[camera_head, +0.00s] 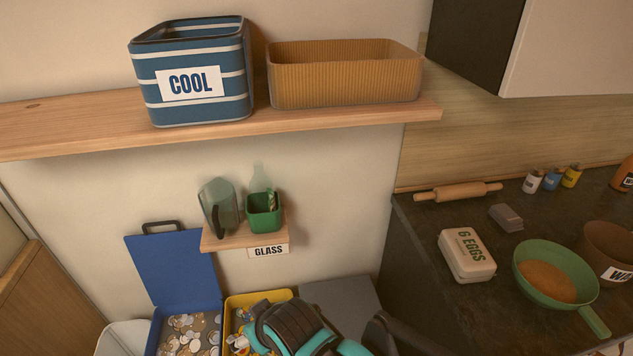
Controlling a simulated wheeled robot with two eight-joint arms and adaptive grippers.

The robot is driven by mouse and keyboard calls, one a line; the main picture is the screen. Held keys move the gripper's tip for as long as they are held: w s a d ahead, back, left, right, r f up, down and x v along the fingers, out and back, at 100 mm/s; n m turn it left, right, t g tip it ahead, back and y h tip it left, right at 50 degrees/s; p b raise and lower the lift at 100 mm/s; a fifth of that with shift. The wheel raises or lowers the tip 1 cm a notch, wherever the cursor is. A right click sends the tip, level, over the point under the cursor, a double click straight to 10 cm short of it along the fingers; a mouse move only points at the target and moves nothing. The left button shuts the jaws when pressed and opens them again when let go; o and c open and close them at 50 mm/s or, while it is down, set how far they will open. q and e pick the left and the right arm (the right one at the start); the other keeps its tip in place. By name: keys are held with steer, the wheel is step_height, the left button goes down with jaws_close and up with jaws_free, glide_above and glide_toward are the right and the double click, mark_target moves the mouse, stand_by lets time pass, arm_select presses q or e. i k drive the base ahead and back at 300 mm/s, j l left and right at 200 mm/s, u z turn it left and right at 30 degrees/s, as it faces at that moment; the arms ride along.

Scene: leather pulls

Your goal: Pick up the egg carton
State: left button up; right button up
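The egg carton (467,256) is a closed, pale cream box with "G EGGS" lettered on its lid. It sits on the dark countertop at the right, left of a green pan. A black and teal part of my own arm (300,328) shows at the bottom centre, left of and below the carton and apart from it. No gripper fingertips can be made out. Nothing touches the carton.
The green pan (520,258) stands close to the carton's right, beside a brown pot (606,245). Behind lie a rolling pin (458,192) and a small grey block (506,217). The dark counter (420,225) is bare left of the carton. A wooden shelf (60,126) crosses above.

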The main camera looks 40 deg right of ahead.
mark_target(469, 260)
steer(key=z, duration=0.45)
steer(key=j+z, duration=0.1)
steer(key=z, duration=0.3)
steer(key=k+z, duration=0.1)
steer(key=z, duration=0.75)
steer(key=k+j+z, duration=0.1)
steer(key=z, duration=0.75)
steer(key=i+l+z, duration=0.25)
steer(key=i, duration=0.15)
steer(key=i+l+z, duration=0.1)
steer(key=i+z, duration=0.15)
steer(key=i, duration=0.2)
